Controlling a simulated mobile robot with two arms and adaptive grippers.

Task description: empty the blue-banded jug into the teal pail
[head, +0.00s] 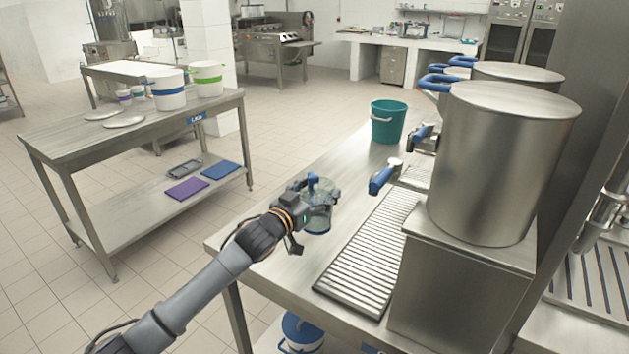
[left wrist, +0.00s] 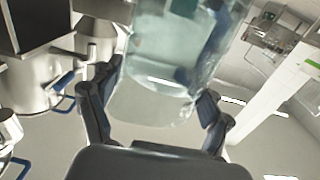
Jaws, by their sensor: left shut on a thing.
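The clear blue-banded jug (head: 318,220) is at the near left part of the steel counter, partly hidden by my left gripper (head: 312,200). The gripper is shut on it. I cannot tell whether its base touches the counter. In the left wrist view the clear jug (left wrist: 165,70) is between the two fingers of my left gripper (left wrist: 155,105), with a pale bluish content showing through its wall. The teal pail (head: 388,122) stands upright farther back on the same counter, apart from the jug. My right gripper is not in view.
A slatted drip tray (head: 370,250) lies right of the jug, below blue-handled taps (head: 383,177). Large steel urns (head: 500,160) stand on the right. The counter (head: 335,165) between jug and pail is clear. A side table (head: 60,130) with banded tubs stands left.

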